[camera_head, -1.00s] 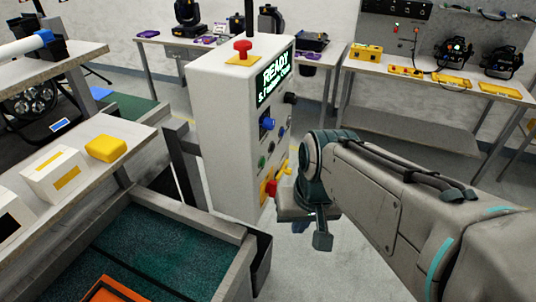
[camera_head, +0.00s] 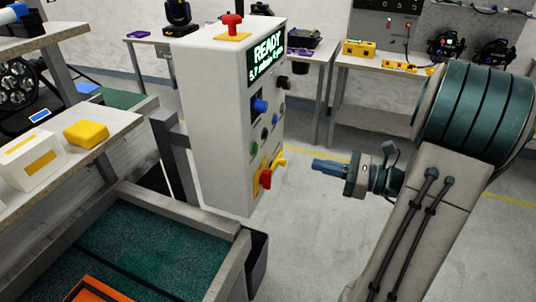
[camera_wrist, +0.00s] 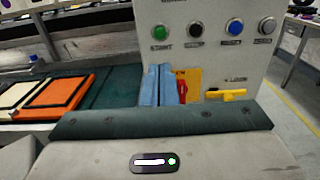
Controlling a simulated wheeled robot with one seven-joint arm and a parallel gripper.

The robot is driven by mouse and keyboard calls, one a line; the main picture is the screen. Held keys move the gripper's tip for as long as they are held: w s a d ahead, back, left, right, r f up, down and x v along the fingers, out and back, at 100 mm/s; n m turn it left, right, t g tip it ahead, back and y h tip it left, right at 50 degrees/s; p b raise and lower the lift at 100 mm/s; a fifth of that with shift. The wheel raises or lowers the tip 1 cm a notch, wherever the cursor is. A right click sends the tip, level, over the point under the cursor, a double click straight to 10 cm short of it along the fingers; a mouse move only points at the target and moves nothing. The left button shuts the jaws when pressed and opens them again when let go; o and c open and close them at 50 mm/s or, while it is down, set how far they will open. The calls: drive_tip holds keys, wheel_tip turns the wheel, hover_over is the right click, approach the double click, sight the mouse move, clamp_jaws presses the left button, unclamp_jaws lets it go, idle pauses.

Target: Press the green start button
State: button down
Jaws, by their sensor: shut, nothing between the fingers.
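The green start button (camera_wrist: 159,32) is a round button in a silver ring, at the left end of a row on the control box in the wrist view. Its label reads START. In the head view the green button (camera_head: 254,148) is small, low on the box's front face. My gripper (camera_head: 315,164) points left toward that face, with a gap between. Its blue fingers are shut and empty. In the wrist view my gripper (camera_wrist: 159,68) sits below the green button. The control box (camera_head: 212,120) has a lit screen (camera_head: 267,57) reading READY.
Black (camera_wrist: 196,29), blue (camera_wrist: 235,27) and grey (camera_wrist: 265,26) buttons sit right of the green one. A red lever (camera_wrist: 182,92) and yellow handle (camera_wrist: 226,94) sit lower. A red mushroom button (camera_head: 232,24) tops the box.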

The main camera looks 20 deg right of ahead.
sight(257, 149)
idle(0.3)
drive_tip(key=p+x, duration=0.1)
drive_tip(key=x, duration=1.3)
drive_tip(key=shift+p, duration=0.4)
drive_tip(key=shift+w, duration=0.1)
